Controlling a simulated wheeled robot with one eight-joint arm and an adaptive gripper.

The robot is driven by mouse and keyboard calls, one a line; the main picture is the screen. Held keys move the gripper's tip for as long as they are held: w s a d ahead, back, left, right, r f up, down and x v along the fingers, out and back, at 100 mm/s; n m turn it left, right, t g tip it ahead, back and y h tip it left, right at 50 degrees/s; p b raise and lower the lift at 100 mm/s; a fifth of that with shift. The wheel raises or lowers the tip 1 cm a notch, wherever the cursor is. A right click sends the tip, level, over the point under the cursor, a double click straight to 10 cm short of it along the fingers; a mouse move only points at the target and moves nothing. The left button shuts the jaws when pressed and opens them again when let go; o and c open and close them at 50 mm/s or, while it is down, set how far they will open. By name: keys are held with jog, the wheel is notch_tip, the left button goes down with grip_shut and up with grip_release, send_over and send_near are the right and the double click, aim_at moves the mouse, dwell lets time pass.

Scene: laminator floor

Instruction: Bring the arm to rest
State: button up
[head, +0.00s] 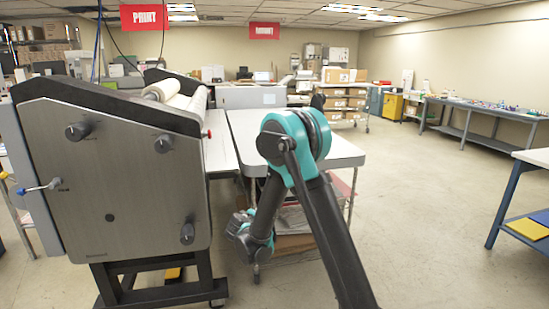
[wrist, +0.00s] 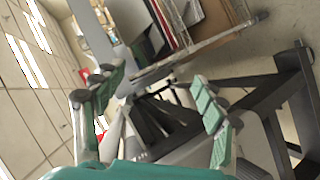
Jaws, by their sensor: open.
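My arm (head: 322,220) rises from the bottom of the head view to a teal elbow, then folds down beside the table. Its lower end hangs in front of the table's near leg and lower shelf. My gripper (wrist: 157,84) shows in the wrist view with its two green-padded fingers wide apart and nothing between them. In the head view I cannot make out the fingers.
The laminator (head: 120,165) stands close on the left, on dark legs. A grey table (head: 290,150) adjoins it behind my arm. The wrist view shows shelf papers (wrist: 185,20) and a dark stand (wrist: 265,105) nearby. Open floor (head: 430,210) lies right.

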jog(key=s+d+r+m+g, duration=0.2)
jog(key=s+d+m+g, duration=0.1)
jog(key=s+d, duration=0.65)
jog(key=s+d+r+m+g, duration=0.1)
jog(key=s+d+m+g, duration=0.15)
jog(key=s+d, duration=0.65)
jog(key=s+d+f+m+g+y, duration=0.1)
jog(key=s+d, duration=0.3)
jog(key=s, duration=0.5)
jog(key=s+d+f+m+g+y, duration=0.1)
jog(key=s+d+f+m+g, duration=0.1)
jog(key=s, duration=0.7)
jog(key=shift+s+d+f+m, duration=0.2)
jog(key=shift+d+f+m, duration=0.1)
jog(key=shift+d+m, duration=0.45)
